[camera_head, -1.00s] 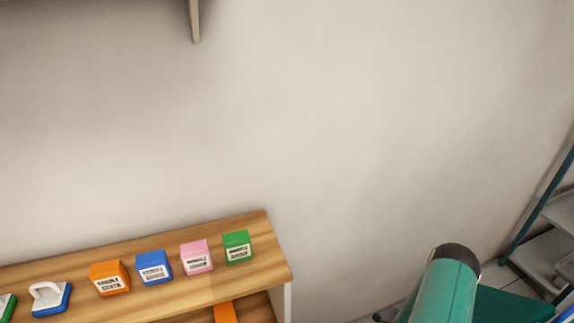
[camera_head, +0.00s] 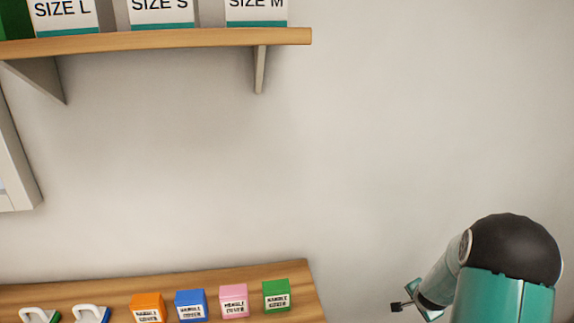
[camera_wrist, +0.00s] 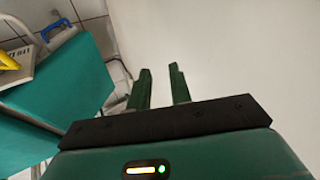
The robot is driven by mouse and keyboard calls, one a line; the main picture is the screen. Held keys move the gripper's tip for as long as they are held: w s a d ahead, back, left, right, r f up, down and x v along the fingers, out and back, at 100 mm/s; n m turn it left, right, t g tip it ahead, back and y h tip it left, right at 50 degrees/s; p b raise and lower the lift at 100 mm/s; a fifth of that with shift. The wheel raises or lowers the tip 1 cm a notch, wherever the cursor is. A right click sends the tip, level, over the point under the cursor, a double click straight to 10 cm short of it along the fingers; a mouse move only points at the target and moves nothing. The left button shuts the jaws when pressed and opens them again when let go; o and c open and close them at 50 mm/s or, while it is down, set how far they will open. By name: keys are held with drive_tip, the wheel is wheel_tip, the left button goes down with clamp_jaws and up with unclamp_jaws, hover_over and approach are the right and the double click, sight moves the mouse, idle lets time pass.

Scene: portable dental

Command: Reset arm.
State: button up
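My arm rises at the lower right of the head view, with a teal link and a dark rounded joint. My gripper (camera_head: 403,304) shows small at its far end, in front of the bare wall and right of the wooden shelf. In the wrist view my gripper (camera_wrist: 160,75) has two green fingers standing apart with a clear gap. Nothing is between them; only the pale wall shows behind.
A wooden shelf (camera_head: 65,295) holds orange (camera_head: 147,308), blue (camera_head: 191,305), pink (camera_head: 234,301) and green (camera_head: 276,295) boxes, plus white-handled items. An upper shelf (camera_head: 200,41) carries size-labelled boxes. A teal surface (camera_wrist: 70,80) lies left in the wrist view. The wall at right is bare.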

drive_tip(key=s+a+r+n+y, duration=0.1)
drive_tip(key=s+a+r+n, duration=0.25)
drive_tip(key=a+r, duration=0.6)
drive_tip(key=s+a+r+n+y, duration=0.1)
drive_tip(key=s+a+r+n, duration=0.25)
drive_tip(key=a+r, duration=0.6)
drive_tip(key=s+a+r+n, duration=0.4)
drive_tip(key=s+a+r, duration=0.1)
drive_tip(key=s, duration=0.4)
drive_tip(key=s+a+r+n+y, duration=0.1)
drive_tip(key=s+a+r+n, duration=0.2)
drive_tip(key=s, duration=0.7)
wheel_tip(320, 180, up, 3)
drive_tip(key=shift+a+r+n+g, duration=0.1)
drive_tip(key=shift+a+n+g, duration=0.25)
drive_tip(key=shift+a, duration=0.85)
drive_tip(key=shift+s, duration=0.15)
